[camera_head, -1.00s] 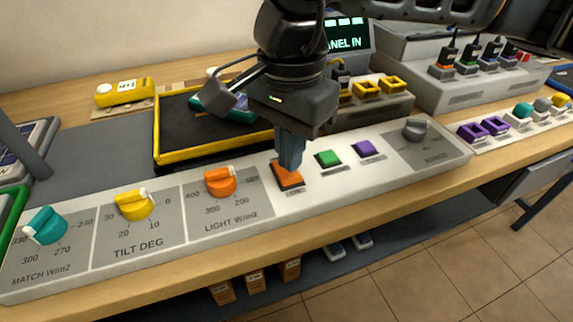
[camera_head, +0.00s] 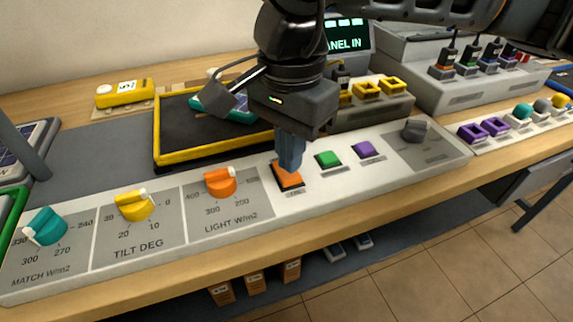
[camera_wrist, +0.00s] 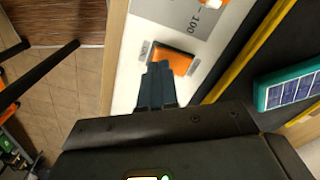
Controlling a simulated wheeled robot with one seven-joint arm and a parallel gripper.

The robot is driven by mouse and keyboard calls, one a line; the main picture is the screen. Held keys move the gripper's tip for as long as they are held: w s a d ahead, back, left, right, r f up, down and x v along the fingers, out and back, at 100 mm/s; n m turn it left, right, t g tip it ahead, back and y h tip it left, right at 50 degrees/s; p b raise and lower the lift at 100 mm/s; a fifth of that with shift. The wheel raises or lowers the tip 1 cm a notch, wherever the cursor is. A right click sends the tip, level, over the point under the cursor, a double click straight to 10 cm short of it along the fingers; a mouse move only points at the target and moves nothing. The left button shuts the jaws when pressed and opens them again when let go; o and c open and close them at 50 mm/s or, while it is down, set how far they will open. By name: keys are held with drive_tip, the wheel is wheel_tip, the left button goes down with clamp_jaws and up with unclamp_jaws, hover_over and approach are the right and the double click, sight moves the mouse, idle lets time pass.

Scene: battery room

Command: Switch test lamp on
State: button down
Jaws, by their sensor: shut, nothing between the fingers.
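An orange square button (camera_head: 287,176) in a dark frame sits on the white control panel (camera_head: 290,212), right of the orange LIGHT knob (camera_head: 220,182). My gripper (camera_head: 290,165) is shut and empty, pointing down over the orange button. Its blue-grey fingertips overlap the button's back part in the head view. In the wrist view the fingertips (camera_wrist: 157,68) reach the near edge of the orange button (camera_wrist: 174,62). I cannot tell whether they touch it. No lamp is clearly seen; the button's lettering is too small to read.
A green button (camera_head: 327,159), a purple button (camera_head: 367,149) and a grey knob (camera_head: 414,130) lie to the right. Yellow (camera_head: 134,205) and teal (camera_head: 45,227) knobs are to the left. A yellow-rimmed black tray (camera_head: 158,135) with a small solar panel (camera_head: 232,108) stands behind.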

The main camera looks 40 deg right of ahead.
drive_tip(key=shift+f+b, duration=0.95)
drive_tip(key=shift+b, duration=0.25)
idle(1.1)
drive_tip(key=shift+r, duration=0.15)
drive_tip(key=shift+r+p, duration=1.15)
drive_tip(key=shift+r, duration=2.25)
drive_tip(key=shift+s, duration=0.1)
